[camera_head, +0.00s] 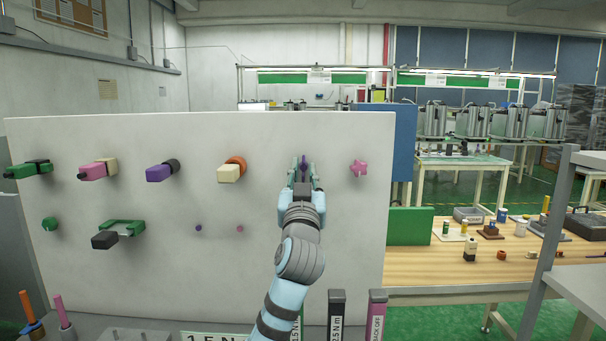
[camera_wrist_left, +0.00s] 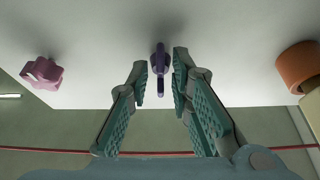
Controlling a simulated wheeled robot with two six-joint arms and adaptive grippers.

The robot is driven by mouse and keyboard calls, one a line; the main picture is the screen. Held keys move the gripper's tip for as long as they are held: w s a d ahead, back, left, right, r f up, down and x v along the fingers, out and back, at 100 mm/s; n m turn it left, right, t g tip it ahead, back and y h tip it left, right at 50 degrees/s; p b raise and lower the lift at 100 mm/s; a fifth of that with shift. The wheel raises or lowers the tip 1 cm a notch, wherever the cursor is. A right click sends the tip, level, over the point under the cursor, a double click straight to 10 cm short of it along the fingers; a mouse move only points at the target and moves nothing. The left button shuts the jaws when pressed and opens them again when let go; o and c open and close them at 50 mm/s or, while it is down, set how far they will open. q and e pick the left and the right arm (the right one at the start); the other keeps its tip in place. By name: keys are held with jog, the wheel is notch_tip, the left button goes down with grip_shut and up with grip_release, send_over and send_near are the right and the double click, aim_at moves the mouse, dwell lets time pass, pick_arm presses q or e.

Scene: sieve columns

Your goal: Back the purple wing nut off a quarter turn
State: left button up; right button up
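The purple wing nut (camera_wrist_left: 160,62) sticks out from the pale upright panel (camera_head: 270,280); in the wrist view its wings line up roughly up and down. In the head view it shows as a small purple bit (camera_head: 304,161) between the fingertips. My left gripper (camera_head: 305,170) reaches up to the panel at the nut. In the wrist view the left gripper's fingers (camera_wrist_left: 160,72) stand open on either side of the nut, with a gap visible on each side. My right gripper is in neither view.
A pink star knob (camera_head: 359,168) sits beside the nut; an orange and cream fitting (camera_head: 231,170) is on its other side. Purple (camera_head: 160,172), pink and green fittings fill the panel's left. Labelled blocks (camera_head: 376,315) stand below. A wooden bench (camera_head: 460,270) is at right.

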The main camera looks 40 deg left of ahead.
pick_arm(q)
jog(key=v, duration=1.2)
